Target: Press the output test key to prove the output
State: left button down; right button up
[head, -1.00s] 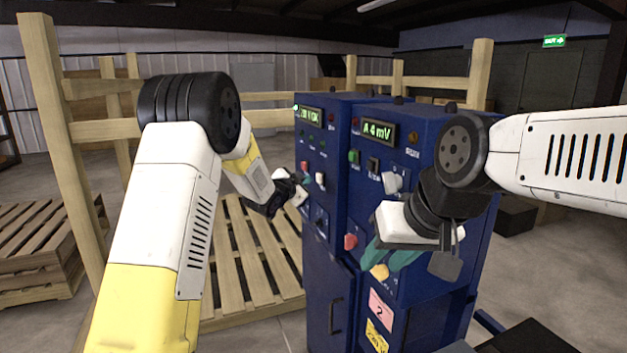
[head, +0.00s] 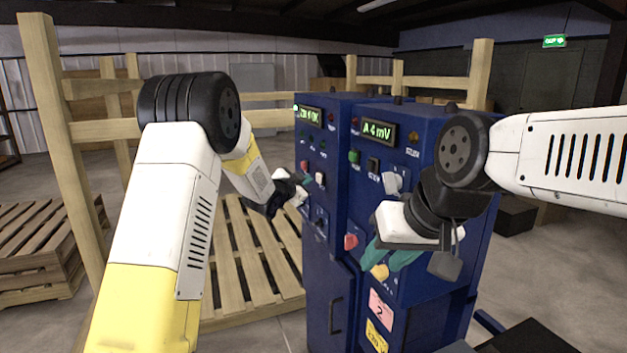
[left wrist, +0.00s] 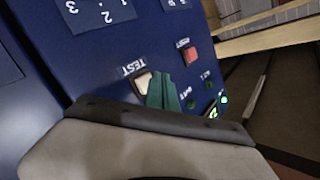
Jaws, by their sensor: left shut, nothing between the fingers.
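The output test key is the pale key (left wrist: 143,84) beside the TEST label, which reads upside down in the left wrist view. In the head view a pale key (head: 320,179) shows on the left blue cabinet. My left gripper (left wrist: 164,92) is shut and empty. Its green fingertips are at the panel right beside the test key and cover part of its edge; I cannot tell whether they touch it.
A red RESET key (left wrist: 191,53) and small green lamps (left wrist: 208,85) are near the test key. The right cabinet carries a display (head: 378,131), a red knob (head: 351,241) and a yellow knob (head: 380,272). A wooden pallet (head: 240,265) lies left of the cabinets.

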pick_arm(q)
jog(key=shift+d, duration=0.2)
jog(key=shift+w+d, duration=0.15)
jog(key=shift+d, duration=0.1)
jog(key=shift+w+d, duration=0.15)
jog(key=shift+d, duration=0.35)
dwell(0.6)
dwell(0.4)
jog(key=shift+s+a, duration=0.3)
jog(key=shift+a, duration=0.55)
jog(key=shift+s+a, duration=0.25)
jog(key=shift+a, duration=0.55)
jog(key=shift+s+a, duration=0.3)
jog(key=shift+a, duration=0.55)
jog(key=shift+s+a, duration=0.25)
jog(key=shift+a, duration=0.55)
